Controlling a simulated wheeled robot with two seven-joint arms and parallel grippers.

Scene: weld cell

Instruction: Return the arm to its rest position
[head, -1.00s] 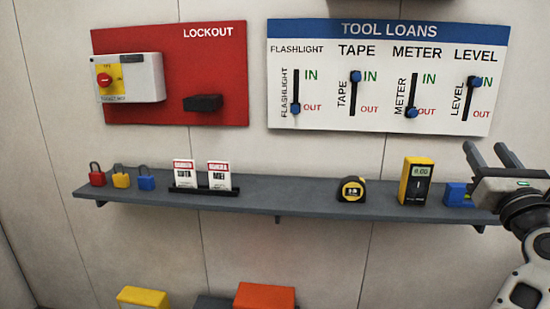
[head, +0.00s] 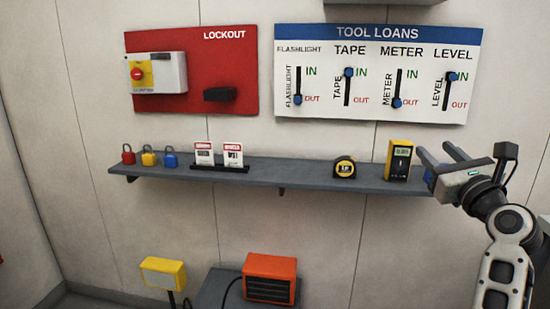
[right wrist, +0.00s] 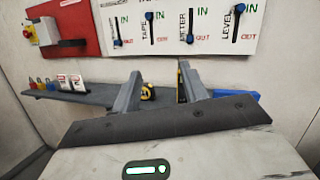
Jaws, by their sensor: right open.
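My right gripper (head: 442,156) is at the right end of the shelf in the head view, its two fingers apart and nothing between them. In the right wrist view its fingers (right wrist: 160,92) point toward the shelf and board, also empty. A blue object (head: 428,176) sits on the shelf, mostly hidden behind the gripper; it also shows in the right wrist view (right wrist: 236,94). The yellow meter (head: 399,160) stands upright just left of the gripper. My left gripper is not in view.
The grey shelf (head: 300,176) holds a tape measure (head: 344,167), two tags (head: 218,154) and several padlocks (head: 150,156). Above are the red lockout board (head: 200,100) and the tool loans board (head: 375,108). An orange heater (head: 269,278) and yellow lamp (head: 163,273) stand below.

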